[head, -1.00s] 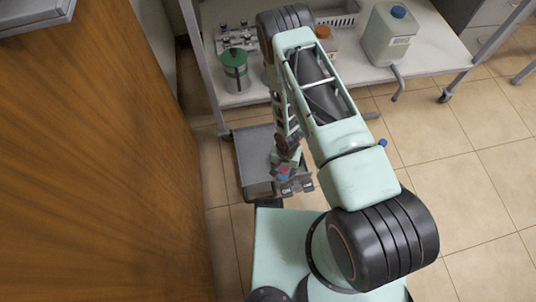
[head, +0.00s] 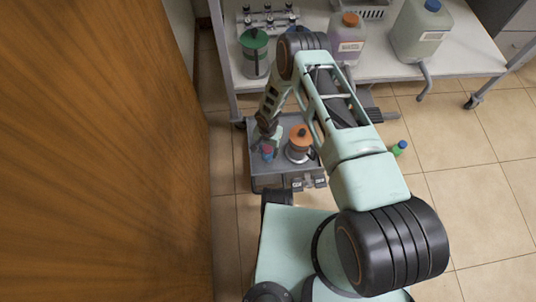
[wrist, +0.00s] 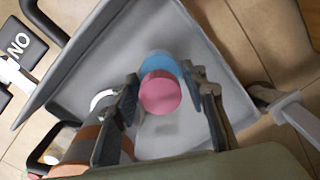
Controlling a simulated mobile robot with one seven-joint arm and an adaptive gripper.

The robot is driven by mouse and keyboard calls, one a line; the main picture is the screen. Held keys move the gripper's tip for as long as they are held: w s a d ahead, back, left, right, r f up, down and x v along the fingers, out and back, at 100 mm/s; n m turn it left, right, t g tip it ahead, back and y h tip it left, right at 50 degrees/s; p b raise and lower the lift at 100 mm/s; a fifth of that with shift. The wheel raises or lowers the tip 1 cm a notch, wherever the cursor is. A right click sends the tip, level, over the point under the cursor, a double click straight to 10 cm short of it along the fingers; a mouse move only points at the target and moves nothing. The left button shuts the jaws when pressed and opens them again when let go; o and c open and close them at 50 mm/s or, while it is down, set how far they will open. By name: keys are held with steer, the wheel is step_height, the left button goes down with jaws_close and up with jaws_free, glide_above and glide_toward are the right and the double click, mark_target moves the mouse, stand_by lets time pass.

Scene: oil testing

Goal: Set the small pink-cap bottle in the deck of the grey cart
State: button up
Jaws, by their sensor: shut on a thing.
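The small bottle with a pink cap (wrist: 160,95) and blue body sits between the fingers of my gripper (wrist: 168,88), which is shut on it. In the wrist view it is seen cap-first, over the grey deck of the cart (wrist: 100,65). In the head view the bottle (head: 267,153) shows small at the end of my arm, above the left part of the cart's deck (head: 282,172). Its base is hidden, so I cannot tell whether it touches the deck.
An orange-lidded canister (head: 300,142) stands on the cart, right of my gripper. A green-lidded jar (head: 255,55), an orange-capped jug (head: 347,38) and a blue-capped jug (head: 420,32) stand on the bench. A green bottle (head: 399,148) is on the floor. A wooden panel (head: 100,150) fills the left.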

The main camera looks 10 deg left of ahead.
mark_target(268, 154)
steer(key=shift+f+b, duration=0.3)
steer(key=shift+f, duration=1.15)
steer(key=shift+f, duration=0.15)
steer(key=o, duration=1.3)
steer(key=shift+s, duration=0.1)
steer(key=shift+o, duration=0.2)
step_height(268, 154, up, 12)
steer(key=p, duration=0.4)
steer(key=shift+d, duration=0.1)
